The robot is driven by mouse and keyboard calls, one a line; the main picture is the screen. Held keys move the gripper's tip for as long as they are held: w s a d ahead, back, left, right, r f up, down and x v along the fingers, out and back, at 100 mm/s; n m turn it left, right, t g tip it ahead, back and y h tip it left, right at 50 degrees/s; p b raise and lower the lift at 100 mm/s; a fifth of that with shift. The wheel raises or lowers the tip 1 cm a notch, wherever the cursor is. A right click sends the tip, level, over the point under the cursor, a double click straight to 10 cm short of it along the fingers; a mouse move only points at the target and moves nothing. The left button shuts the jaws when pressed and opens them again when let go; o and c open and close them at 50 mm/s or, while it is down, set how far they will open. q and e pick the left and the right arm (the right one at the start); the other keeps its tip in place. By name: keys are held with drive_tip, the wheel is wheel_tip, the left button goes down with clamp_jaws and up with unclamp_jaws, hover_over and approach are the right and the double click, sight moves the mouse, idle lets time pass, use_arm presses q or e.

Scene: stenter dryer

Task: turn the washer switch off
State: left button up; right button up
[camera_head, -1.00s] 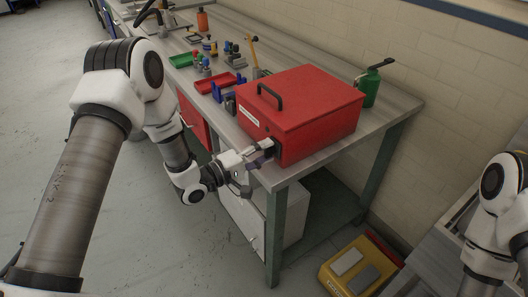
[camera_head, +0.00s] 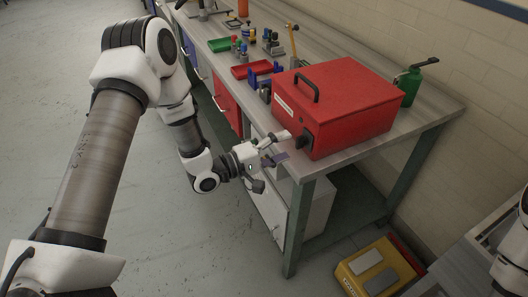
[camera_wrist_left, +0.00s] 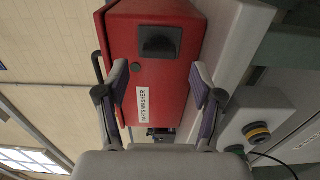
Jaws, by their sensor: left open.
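The red parts washer (camera_head: 345,112) sits on the near end of the bench, with a black handle on its lid. Its black switch (camera_head: 304,140) is on the front face, and it also shows in the left wrist view (camera_wrist_left: 159,42) as a dark rocker in a square frame. I cannot tell its on or off position. My left gripper (camera_head: 283,147) is just in front of this face, beside the switch. In the left wrist view my left gripper (camera_wrist_left: 160,84) is open and empty, its fingers spread on either side of the washer's face. My right gripper is out of view.
The bench (camera_head: 430,118) holds a green can (camera_head: 410,87), a red tray (camera_head: 252,70) and small tools. Floor at left is clear.

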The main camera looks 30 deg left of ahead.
use_arm(q)
drive_tip(key=v, duration=0.8)
drive_tip(key=s+d+f+m+g+y, duration=0.1)
drive_tip(key=s+d+f+g+y, duration=0.2)
drive_tip(key=f, duration=0.4)
drive_tip(key=s+d+f+m+g, duration=0.1)
drive_tip(key=s+d+f+g, duration=0.1)
drive_tip(key=s+f, duration=0.35)
drive_tip(key=s+d+f+m+g+y, duration=0.1)
drive_tip(key=s+d+f+g+y, duration=0.2)
drive_tip(key=f, duration=0.5)
drive_tip(key=s+a+f+m+g+y, duration=0.2)
drive_tip(key=s+a+m+g, duration=0.1)
drive_tip(key=s, duration=0.4)
drive_tip(key=s+a+f+m+g+y, duration=0.2)
drive_tip(key=s+a+m+g+y, duration=0.1)
drive_tip(key=s, duration=0.4)
drive_tip(key=shift+s+a+f+m, duration=0.3)
drive_tip(key=shift+a+m, duration=0.3)
drive_tip(key=shift+a, duration=0.15)
